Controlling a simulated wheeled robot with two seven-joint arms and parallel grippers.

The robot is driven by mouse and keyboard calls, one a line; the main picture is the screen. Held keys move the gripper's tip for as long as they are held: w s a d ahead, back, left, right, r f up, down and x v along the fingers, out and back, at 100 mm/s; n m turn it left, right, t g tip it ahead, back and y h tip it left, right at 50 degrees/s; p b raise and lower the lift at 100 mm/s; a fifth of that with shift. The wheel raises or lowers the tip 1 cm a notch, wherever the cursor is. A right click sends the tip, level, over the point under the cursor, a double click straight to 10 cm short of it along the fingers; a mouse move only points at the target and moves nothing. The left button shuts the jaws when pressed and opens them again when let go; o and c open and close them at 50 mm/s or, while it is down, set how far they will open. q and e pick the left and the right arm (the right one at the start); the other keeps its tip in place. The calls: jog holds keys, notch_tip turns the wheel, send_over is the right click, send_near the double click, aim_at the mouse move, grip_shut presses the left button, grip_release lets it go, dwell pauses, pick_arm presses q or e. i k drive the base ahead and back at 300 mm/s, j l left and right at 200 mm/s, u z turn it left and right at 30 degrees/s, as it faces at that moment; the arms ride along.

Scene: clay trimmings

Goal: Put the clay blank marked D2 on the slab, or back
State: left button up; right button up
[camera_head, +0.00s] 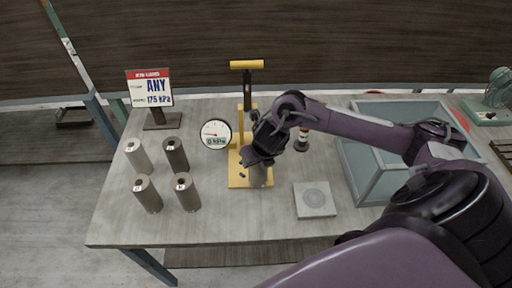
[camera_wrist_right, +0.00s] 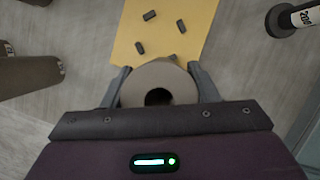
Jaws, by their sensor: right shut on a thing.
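My right gripper (camera_head: 257,163) is shut on a grey-brown hollow clay cylinder (camera_head: 258,178), over the yellow press base (camera_head: 238,180). In the right wrist view this held cylinder (camera_wrist_right: 160,74) shows its round top and dark hole between the fingers; no mark on it is readable. A pale square slab (camera_head: 314,208) with a round ring lies bare at right.
A sign (camera_head: 150,88) reading ANY and 175 kPa stands behind the blanks. A dial gauge (camera_head: 215,133) adjoins the yellow press. Small dark bits (camera_wrist_right: 149,15) lie on its base. A small weight (camera_head: 301,142) and a glass-walled bin (camera_head: 372,180) stand right. The front table is clear.

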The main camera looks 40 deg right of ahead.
aim_at(315, 199)
jog(key=k+j, duration=0.2)
jog(key=k, duration=0.25)
jog(key=k+j, duration=0.15)
jog(key=k, duration=0.25)
